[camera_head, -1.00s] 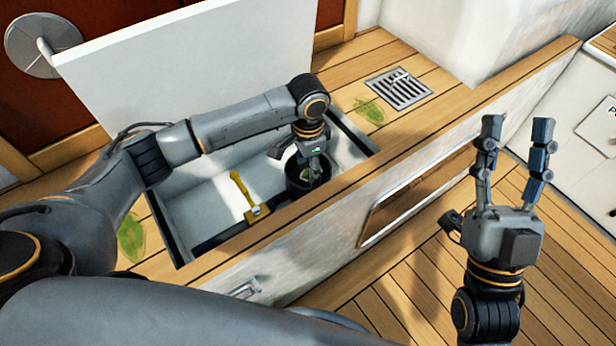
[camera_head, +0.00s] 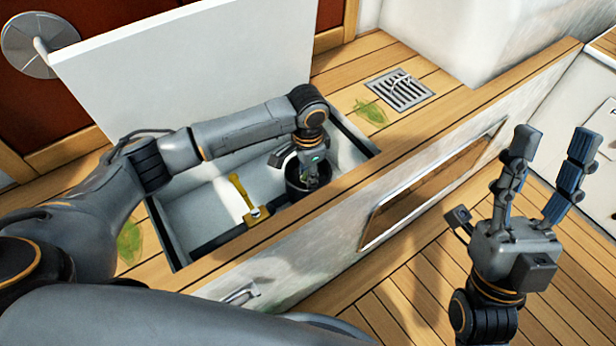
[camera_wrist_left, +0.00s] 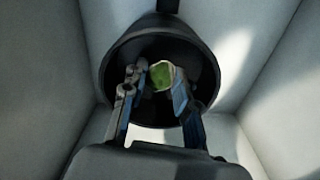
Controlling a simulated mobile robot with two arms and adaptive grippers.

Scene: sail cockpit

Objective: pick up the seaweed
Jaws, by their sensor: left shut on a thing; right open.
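A green piece of seaweed (camera_wrist_left: 162,76) shows between the fingers of my left gripper (camera_wrist_left: 156,80) in the left wrist view. The gripper is shut on it, inside the mouth of a black bucket (camera_wrist_left: 113,62). In the head view my left gripper (camera_head: 309,178) reaches down into the bucket (camera_head: 294,185), and its fingertips are mostly hidden. Another leafy green seaweed (camera_head: 371,111) lies on the deck beside the drain. A third (camera_head: 130,241) lies on the wood left of the open locker, partly behind my left arm. My right gripper (camera_head: 555,148) is open and empty at the right.
The bucket stands in an open locker (camera_head: 197,212) with a yellow-handled tool (camera_head: 240,192) beside it. The raised white lid (camera_head: 200,75) stands behind the locker. A metal drain grate (camera_head: 400,89) is set in the deck. The wooden coaming (camera_head: 420,155) edges the locker in front.

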